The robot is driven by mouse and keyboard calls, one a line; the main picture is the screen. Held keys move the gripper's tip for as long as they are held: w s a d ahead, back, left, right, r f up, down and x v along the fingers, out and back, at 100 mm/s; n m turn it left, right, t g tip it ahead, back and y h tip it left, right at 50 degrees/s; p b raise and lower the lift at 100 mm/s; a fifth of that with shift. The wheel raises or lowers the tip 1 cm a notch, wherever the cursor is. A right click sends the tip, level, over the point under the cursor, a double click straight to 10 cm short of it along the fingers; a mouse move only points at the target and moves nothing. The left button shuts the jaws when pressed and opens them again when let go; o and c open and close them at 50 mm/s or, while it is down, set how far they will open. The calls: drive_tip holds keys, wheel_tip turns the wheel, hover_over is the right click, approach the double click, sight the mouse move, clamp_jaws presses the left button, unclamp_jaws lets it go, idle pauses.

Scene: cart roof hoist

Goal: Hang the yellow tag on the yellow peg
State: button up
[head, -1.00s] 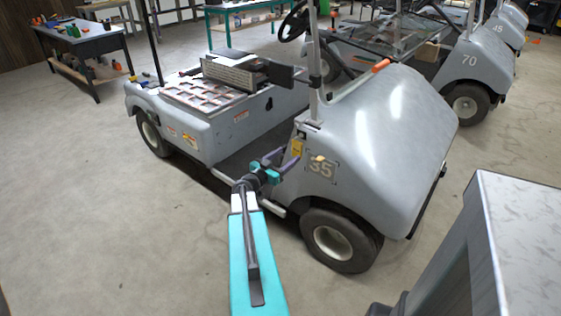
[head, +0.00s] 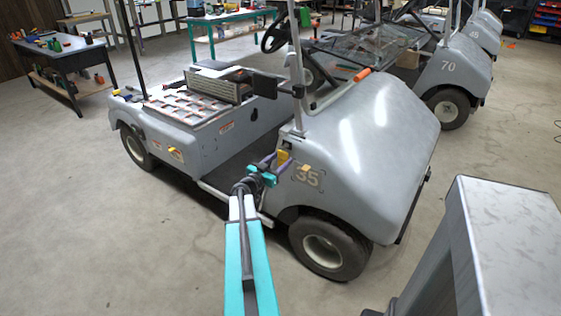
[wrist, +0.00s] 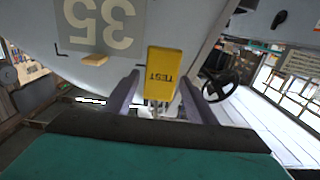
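A yellow tag (head: 283,157) marked "TEST" is at the edge of the grey cart's front cowl, left of the number 35. In the wrist view the tag (wrist: 163,72) is ahead, between the purple fingertips of my gripper (wrist: 160,78). The fingers are spread with a gap at the tag's left side; contact on the right is unclear. What holds the tag up is hidden. A short pale-yellow peg (head: 305,167) sticks out from the cowl by the 35, to the tag's right; it also shows in the wrist view (wrist: 95,59), bare, left of the tag.
The grey cart's cowl (head: 380,140) is close ahead of my gripper. Another yellow piece (head: 175,153) is on the cart's rear side. A pale-topped box or cabinet (head: 510,220) stands at the near right. Workbenches are behind, and the floor at left is clear.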

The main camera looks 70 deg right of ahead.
drive_tip(key=c, duration=0.9)
drive_tip(key=shift+r+p, duration=0.35)
drive_tip(key=shift+p, duration=0.3)
drive_tip(key=shift+a, duration=0.15)
drive_tip(key=shift+w+a+r+p, duration=0.2)
drive_tip(key=shift+a+p, duration=0.15)
drive_tip(key=shift+a, duration=0.35)
drive_tip(key=shift+w+a+r+p, duration=0.2)
drive_tip(key=shift+a+p, duration=0.15)
drive_tip(key=shift+a, duration=0.35)
drive_tip(key=shift+w+a+r+p, duration=0.2)
drive_tip(key=shift+a+p, duration=0.15)
drive_tip(key=shift+a, duration=0.35)
drive_tip(key=shift+a, duration=0.15)
drive_tip(key=shift+p+v, duration=0.55)
drive_tip(key=shift+v, duration=1.85)
